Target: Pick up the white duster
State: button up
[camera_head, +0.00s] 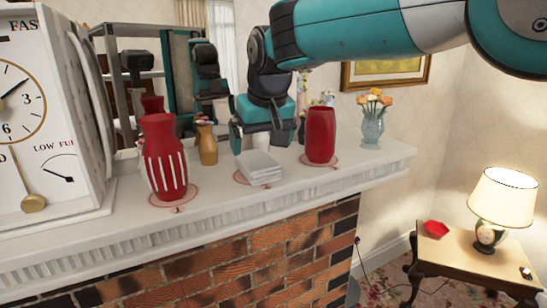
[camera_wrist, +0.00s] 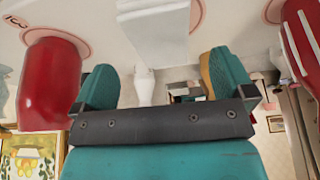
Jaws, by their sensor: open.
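The white duster (camera_head: 260,167) lies on the white mantel (camera_head: 110,222), on a red ring mark between two red vases. Its broad white block shows at the top of the wrist view (camera_wrist: 158,38), with a narrower white handle-like part (camera_wrist: 144,86) extending toward my gripper. My gripper (camera_head: 264,141) is open, pointing down just behind the duster's block. In the wrist view its two teal fingers stand apart on either side of the narrow part, and no contact is visible. The fingertips' exact height above the mantel is hard to tell.
A red-and-white striped vase (camera_head: 166,160) stands left of the duster, and a plain red vase (camera_head: 321,135) stands close on the right. A large clock (camera_head: 48,115) fills the mantel's left end. A glass flower vase (camera_head: 372,129) stands farther right. A mirror (camera_head: 143,90) is behind.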

aim_at(259, 161)
jog(key=shift+p+x, duration=1.2)
jog(key=shift+x, duration=1.8)
jog(key=shift+s+f, duration=0.1)
jog(key=shift+s, duration=0.05)
jog(key=c, duration=1)
